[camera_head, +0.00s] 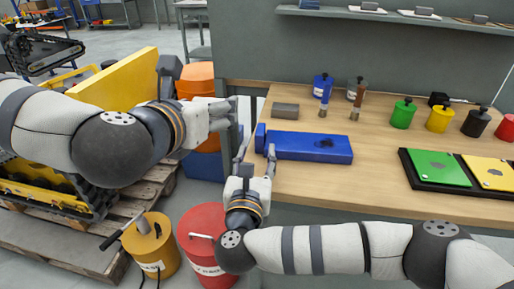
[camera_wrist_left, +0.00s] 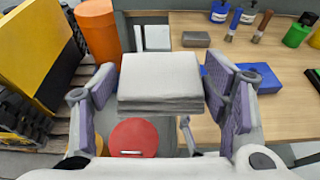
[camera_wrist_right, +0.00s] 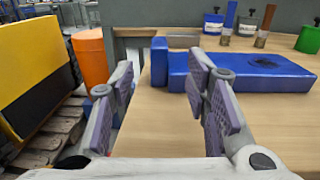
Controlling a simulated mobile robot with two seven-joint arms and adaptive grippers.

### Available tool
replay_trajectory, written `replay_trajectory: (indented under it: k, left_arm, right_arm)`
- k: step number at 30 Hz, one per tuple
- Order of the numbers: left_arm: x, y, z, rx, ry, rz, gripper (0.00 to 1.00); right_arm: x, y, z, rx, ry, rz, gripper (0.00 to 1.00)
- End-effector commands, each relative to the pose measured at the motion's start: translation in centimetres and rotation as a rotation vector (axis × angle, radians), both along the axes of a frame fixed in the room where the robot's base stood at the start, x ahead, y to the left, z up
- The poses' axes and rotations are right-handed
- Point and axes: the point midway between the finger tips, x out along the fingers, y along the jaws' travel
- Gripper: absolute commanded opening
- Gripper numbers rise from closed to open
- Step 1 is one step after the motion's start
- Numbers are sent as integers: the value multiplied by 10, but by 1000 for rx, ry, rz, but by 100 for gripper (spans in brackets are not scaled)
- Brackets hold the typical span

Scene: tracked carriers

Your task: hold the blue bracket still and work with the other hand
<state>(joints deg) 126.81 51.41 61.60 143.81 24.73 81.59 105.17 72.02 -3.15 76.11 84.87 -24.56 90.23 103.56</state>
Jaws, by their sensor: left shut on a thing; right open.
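The blue bracket (camera_head: 310,147) lies on the wooden workbench near its left front edge, with a short upright part at its left end. It also shows in the right wrist view (camera_wrist_right: 260,72). My right gripper (camera_head: 257,165) is open and empty at the bench edge, close to the bracket's left end; in the right wrist view its right finger overlaps the bracket, and contact cannot be told. My left gripper (camera_head: 222,115) is shut on a light grey folded cloth-like thing (camera_wrist_left: 160,82), left of the bench and apart from the bracket. The left arm hides part of it.
A grey block (camera_head: 285,110), brushes and several colored pots (camera_head: 403,113) stand behind the bracket. A black tray (camera_head: 408,170) with green and yellow plates lies to the right. Red (camera_head: 207,225) and yellow (camera_head: 150,250) canisters stand on the floor by the bench.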

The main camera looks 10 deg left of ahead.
Motion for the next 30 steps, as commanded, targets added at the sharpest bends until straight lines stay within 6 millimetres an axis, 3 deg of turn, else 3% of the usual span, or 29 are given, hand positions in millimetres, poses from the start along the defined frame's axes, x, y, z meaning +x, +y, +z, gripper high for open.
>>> replay_trajectory:
  k: [3, 9, 19, 25, 30]
  left_arm:
    - [0, 0, 0, 0, 0, 0, 43]
    - [0, 0, 0, 0, 0, 0, 43]
    - [0, 0, 0, 0, 0, 0, 43]
    - [0, 0, 0, 0, 0, 0, 43]
    - [0, 0, 0, 0, 0, 0, 43]
  right_arm:
    - [27, 2, 1, -1, -1, -2, 43]
    - [55, 5, 0, -2, 0, 3, 43]
    - [61, 5, 0, -2, 1, 5, 43]
    - [61, 5, 0, -2, 1, 4, 0]
    - [60, 5, 0, -2, 1, 4, 0]
